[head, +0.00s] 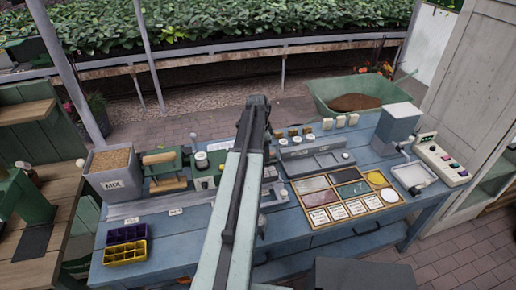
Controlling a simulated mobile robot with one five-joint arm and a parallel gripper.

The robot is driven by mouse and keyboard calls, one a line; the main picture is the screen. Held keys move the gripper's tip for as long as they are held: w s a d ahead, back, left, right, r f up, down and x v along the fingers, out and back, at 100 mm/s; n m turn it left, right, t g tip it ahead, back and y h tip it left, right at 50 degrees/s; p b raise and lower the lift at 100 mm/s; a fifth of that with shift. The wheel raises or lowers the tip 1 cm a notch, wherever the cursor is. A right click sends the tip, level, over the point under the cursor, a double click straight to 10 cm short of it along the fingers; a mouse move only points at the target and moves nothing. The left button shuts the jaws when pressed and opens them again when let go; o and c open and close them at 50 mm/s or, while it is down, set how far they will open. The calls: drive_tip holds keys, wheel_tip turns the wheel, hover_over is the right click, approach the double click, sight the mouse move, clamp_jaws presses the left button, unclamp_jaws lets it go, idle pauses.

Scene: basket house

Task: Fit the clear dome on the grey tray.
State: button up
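I cannot make out a clear dome anywhere in the head view. A shallow pale grey tray (412,176) lies at the right end of the blue bench, below a grey box-shaped machine; I cannot tell if it is the task's grey tray. My arm rises through the middle of the picture and hides part of the bench behind it. My gripper's fingers do not show.
The blue bench (180,240) holds a purple tray (126,235), a yellow tray (125,252), a MIX bin (112,178), a framed panel of samples and cards (345,217), a grey machine (397,125) and a button box (442,160). Bare bench shows at front left.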

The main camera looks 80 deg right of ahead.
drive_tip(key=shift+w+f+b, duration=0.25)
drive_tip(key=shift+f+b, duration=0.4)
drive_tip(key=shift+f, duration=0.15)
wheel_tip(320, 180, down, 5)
drive_tip(key=b, duration=0.4)
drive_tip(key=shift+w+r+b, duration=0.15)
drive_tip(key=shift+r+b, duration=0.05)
drive_tip(key=shift+b, duration=0.15)
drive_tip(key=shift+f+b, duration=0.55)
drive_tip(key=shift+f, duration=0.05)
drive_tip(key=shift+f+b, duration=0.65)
drive_tip(key=shift+b, duration=0.05)
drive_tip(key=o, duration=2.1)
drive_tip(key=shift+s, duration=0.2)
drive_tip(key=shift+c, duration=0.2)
